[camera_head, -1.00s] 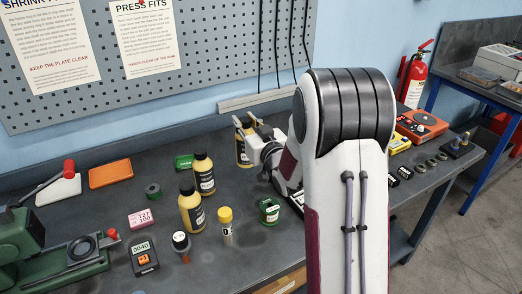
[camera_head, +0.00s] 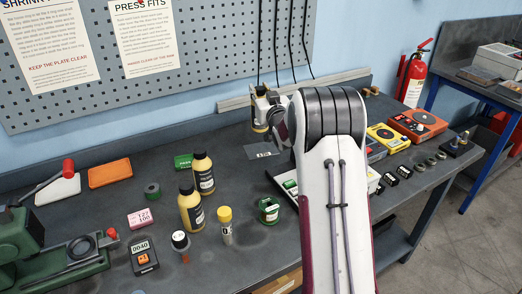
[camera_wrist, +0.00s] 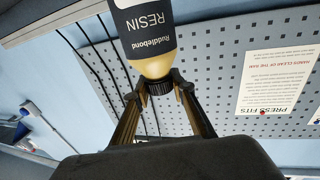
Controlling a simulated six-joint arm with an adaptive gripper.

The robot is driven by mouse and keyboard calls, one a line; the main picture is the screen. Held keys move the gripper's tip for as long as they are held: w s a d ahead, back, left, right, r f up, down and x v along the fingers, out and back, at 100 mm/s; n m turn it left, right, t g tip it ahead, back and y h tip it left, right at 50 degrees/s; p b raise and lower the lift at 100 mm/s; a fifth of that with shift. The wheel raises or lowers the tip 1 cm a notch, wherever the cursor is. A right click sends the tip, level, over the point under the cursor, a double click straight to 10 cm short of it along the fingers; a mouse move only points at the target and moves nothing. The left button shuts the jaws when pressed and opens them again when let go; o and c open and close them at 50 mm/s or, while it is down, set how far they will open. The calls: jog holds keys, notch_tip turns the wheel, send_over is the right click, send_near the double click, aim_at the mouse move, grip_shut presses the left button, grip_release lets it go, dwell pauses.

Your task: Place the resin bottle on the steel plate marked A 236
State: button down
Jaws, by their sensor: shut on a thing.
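The resin bottle, yellow with a dark label, is in my gripper (camera_wrist: 158,85). In the wrist view the bottle (camera_wrist: 150,42) shows the word RESIN, and the fingers close around its black cap end. In the head view the bottle (camera_head: 259,119) is above the back of the bench, partly hidden by my gripper and arm. A flat grey plate (camera_head: 252,153) with a small white label lies on the bench in front of it. Its marking is too small to read, and my arm may hide part of it.
Two similar yellow bottles (camera_head: 203,175) (camera_head: 190,212), a yellow-capped container (camera_head: 226,228) and a green jar (camera_head: 269,211) stand left of my arm. An orange tray (camera_head: 109,173) lies far left. Yellow (camera_head: 388,138) and orange (camera_head: 417,124) devices stand right. A pegboard (camera_head: 190,60) rises behind the bench.

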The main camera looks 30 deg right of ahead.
jog(key=shift+w+d+r, duration=0.3)
jog(key=shift+d+r, duration=0.1)
jog(key=shift+r, duration=0.2)
jog(key=shift+f, duration=0.25)
jog(key=shift+f, duration=3.1)
jog(key=shift+f, duration=2.05)
jog(key=c, duration=1.7)
grip_release()
jog(key=shift+f, duration=0.1)
